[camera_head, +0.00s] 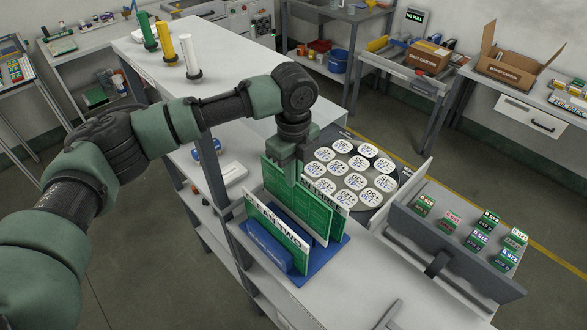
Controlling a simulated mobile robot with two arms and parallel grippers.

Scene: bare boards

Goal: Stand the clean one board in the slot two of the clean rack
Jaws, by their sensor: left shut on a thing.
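My left gripper (290,175) points down over the blue rack (338,243) and is shut on the top of a green board (312,212). Its name is not readable; the gripper covers part of it. In front of it a green board with a white strip ending in "TWO" (288,231) stands in the rack. Behind it another white-strip board (338,203) shows, its label partly covered and seeming to end in "THREE". The held board's lower edge is hidden behind the front board, so I cannot tell whether it sits in a slot. My right gripper is not in view.
A dark round tray (372,212) with several white labelled discs lies behind the rack. A grey tilted panel (455,252) with several small green and red packs stands to the right. Green, yellow and white cylinders (190,58) stand at the back left.

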